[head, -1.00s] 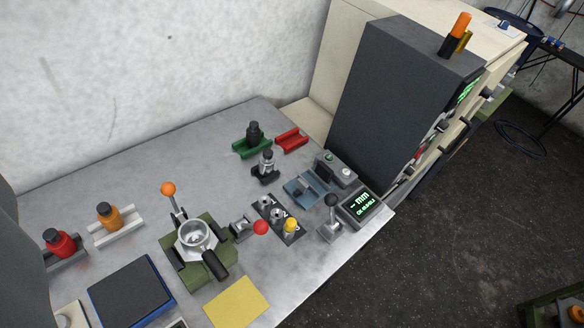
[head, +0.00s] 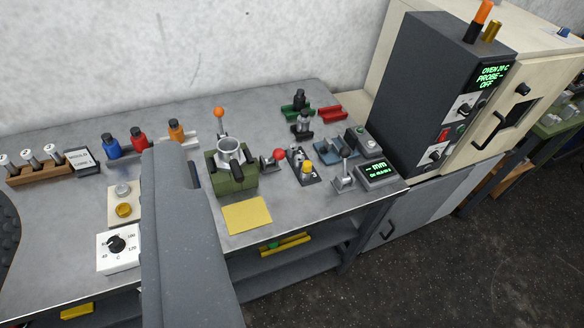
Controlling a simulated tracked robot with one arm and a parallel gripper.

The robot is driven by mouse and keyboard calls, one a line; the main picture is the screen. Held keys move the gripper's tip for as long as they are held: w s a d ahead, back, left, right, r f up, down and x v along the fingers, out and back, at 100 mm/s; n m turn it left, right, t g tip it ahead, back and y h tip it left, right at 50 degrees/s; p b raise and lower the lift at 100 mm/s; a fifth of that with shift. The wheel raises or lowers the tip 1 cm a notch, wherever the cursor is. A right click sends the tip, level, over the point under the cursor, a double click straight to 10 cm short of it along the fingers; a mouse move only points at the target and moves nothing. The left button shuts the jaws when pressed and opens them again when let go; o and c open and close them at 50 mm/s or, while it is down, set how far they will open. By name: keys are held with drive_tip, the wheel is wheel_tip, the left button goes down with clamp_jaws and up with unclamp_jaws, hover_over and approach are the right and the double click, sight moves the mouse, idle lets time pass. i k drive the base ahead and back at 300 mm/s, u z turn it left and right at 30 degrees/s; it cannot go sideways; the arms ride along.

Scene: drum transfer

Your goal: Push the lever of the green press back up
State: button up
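The green press (head: 232,178) stands on the grey bench, with a round metal cup (head: 230,150) on top and a black handle (head: 251,156) pointing to the front right. A thin lever with an orange ball (head: 219,113) rises nearly upright at its back left. A red ball (head: 279,154) on a small grey block is just right of the press. My gripper is outside the picture. A large grey part of my arm (head: 185,240) fills the lower middle, left of the press, and nothing touches the lever.
A yellow sheet (head: 247,215) lies in front of the press. Blue, red and orange-capped bottles (head: 138,140) stand left. A dial box (head: 118,248) is at the front left. A dark oven controller (head: 440,90) stands right. The wall is behind.

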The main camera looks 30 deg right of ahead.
sight(279, 155)
drive_tip(key=z, duration=0.8)
drive_tip(key=i, duration=0.55)
drive_tip(key=u, duration=0.3)
drive_tip(key=k, duration=0.5)
drive_tip(key=u, duration=0.3)
drive_tip(key=i, duration=0.7)
drive_tip(key=u, duration=0.15)
